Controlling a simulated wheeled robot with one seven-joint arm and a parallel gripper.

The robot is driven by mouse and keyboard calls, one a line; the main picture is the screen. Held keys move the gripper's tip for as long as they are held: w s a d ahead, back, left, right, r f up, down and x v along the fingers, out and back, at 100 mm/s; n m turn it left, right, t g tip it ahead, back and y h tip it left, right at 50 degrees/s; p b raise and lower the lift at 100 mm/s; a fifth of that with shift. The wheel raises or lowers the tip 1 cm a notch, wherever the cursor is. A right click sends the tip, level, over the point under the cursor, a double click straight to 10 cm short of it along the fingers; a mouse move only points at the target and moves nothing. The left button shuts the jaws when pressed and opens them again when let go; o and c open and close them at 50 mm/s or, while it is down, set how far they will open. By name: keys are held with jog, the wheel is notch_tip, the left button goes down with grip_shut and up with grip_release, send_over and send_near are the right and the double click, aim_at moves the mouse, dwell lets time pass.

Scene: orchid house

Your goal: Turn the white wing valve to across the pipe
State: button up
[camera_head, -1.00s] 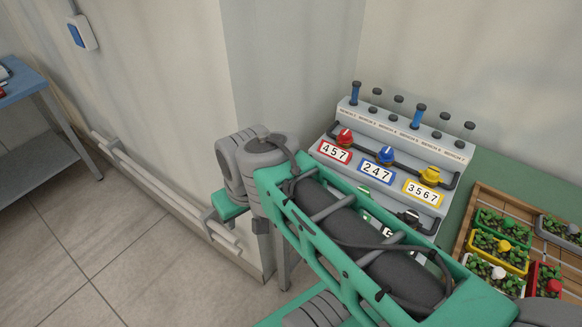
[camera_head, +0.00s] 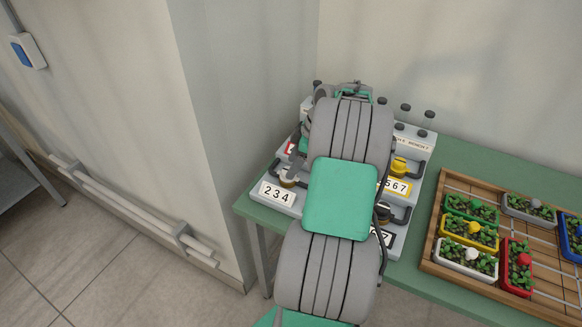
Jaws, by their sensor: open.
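My own arm rises across the valve panel (camera_head: 397,238) and covers its middle. I cannot make out the white wing valve for certain; it may be behind the arm. A yellow valve (camera_head: 399,166) shows to the right of the arm, above a partly covered label ending in 567.
The panel stands on a green table (camera_head: 463,152) against the wall corner. A wooden tray (camera_head: 432,245) with several small planters lies to its right. Dark-capped posts (camera_head: 405,107) stand along the panel's back. White pipes (camera_head: 125,205) run low along the left wall.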

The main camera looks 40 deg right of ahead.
jog(key=shift+x, duration=0.9)
jog(key=shift+c, duration=0.3)
jog(key=shift+r, duration=0.1)
grip_shut()
